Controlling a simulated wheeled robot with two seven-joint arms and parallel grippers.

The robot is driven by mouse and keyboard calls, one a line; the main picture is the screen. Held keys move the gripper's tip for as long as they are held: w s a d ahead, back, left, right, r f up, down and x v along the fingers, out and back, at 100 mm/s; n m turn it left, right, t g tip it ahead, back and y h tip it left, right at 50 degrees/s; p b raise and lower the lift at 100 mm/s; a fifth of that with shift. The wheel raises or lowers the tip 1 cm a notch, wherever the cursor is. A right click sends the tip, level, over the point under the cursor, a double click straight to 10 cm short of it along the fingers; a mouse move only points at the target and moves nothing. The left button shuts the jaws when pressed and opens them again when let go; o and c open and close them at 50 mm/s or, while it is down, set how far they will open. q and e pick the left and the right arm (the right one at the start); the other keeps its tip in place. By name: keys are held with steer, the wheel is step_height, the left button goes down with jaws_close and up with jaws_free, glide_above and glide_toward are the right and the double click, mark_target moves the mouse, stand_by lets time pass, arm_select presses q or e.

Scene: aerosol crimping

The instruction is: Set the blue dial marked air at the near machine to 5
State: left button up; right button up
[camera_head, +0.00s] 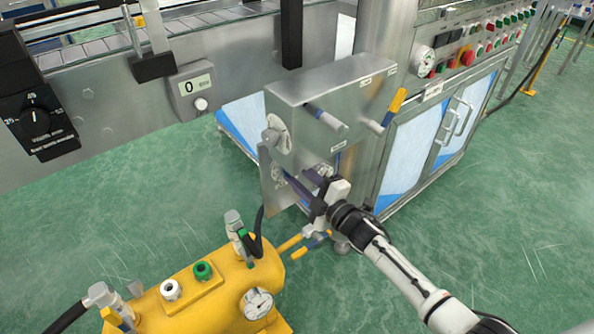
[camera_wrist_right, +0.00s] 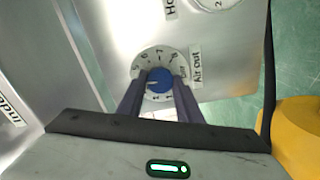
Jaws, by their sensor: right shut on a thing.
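The blue dial (camera_wrist_right: 160,77) sits in a white numbered ring (camera_wrist_right: 145,57) on the machine's metal panel, beside an "Air out" label (camera_wrist_right: 196,68). Figures around 5, 6 and 7 show on its upper left and top; a pale mark on the knob faces left, but its exact setting is hard to read. My right gripper (camera_wrist_right: 158,90) is shut on the dial, one dark finger on each side. In the head view my right gripper (camera_head: 302,186) is at the machine's (camera_head: 325,88) lower front, where its fingers hide the dial. My left gripper is not in view.
Another white dial (camera_wrist_right: 216,4) is partly cut off at the top of the wrist view. A yellow tank (camera_head: 215,300) with a gauge and hoses stands nearby at the lower left. Two handles (camera_head: 327,117) stick out above my right gripper. Green floor is open on the right.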

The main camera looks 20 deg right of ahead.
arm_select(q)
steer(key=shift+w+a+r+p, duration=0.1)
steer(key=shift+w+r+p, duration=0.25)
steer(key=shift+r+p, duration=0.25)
arm_select(e)
steer(key=shift+m, duration=2.4)
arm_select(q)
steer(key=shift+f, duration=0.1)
arm_select(e)
steer(key=o, duration=1)
steer(key=shift+o, duration=0.2)
arm_select(q)
steer(key=p, duration=0.2)
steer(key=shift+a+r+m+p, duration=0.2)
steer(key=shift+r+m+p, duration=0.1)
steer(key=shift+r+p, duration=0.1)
arm_select(e)
steer(key=v, duration=1)
steer(key=shift+s, duration=0.2)
